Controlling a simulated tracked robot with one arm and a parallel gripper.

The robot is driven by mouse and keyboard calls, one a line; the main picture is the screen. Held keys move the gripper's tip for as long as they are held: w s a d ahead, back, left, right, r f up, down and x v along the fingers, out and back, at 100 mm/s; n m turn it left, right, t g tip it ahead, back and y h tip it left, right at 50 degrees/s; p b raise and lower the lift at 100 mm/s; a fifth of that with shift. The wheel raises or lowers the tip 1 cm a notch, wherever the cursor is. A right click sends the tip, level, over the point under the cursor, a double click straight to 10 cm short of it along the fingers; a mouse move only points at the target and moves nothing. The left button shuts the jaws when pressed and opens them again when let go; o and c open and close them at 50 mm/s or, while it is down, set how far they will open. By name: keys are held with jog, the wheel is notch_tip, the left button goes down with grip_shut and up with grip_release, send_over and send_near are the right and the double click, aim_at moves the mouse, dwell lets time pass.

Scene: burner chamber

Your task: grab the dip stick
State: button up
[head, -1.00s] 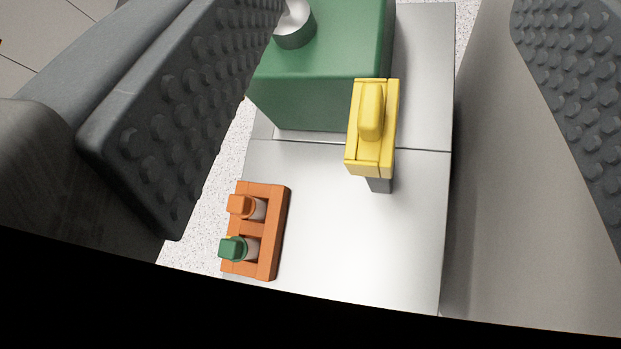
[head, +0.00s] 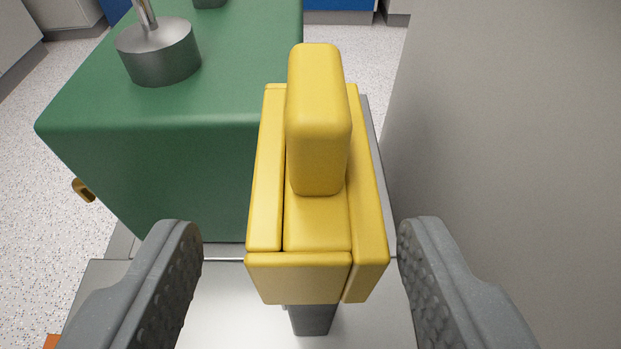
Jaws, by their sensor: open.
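The dip stick appears to be the yellow piece with a rounded upright handle (head: 318,120). It sits in a yellow holder (head: 268,180) on a grey post (head: 313,320), near the middle of the view. Any part of the stick below the handle is hidden inside the holder. My gripper (head: 302,235) is open and empty. One finger shows to the left of the holder and the other to the right, with a visible gap on each side. The handle stands between them in the picture, farther up the view than the fingertips.
A large green box (head: 190,150) with a round metal fitting (head: 160,52) on top stands close on the left. A grey wall (head: 500,120) runs along the right. A metal plate (head: 240,310) lies below. An orange corner (head: 51,342) shows at the lower left.

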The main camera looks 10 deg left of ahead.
aim_at(301, 181)
jog(key=shift+b+x, duration=1.1)
jog(key=shift+x, duration=2.15)
jog(key=shift+s, duration=0.1)
jog(key=c, duration=1.1)
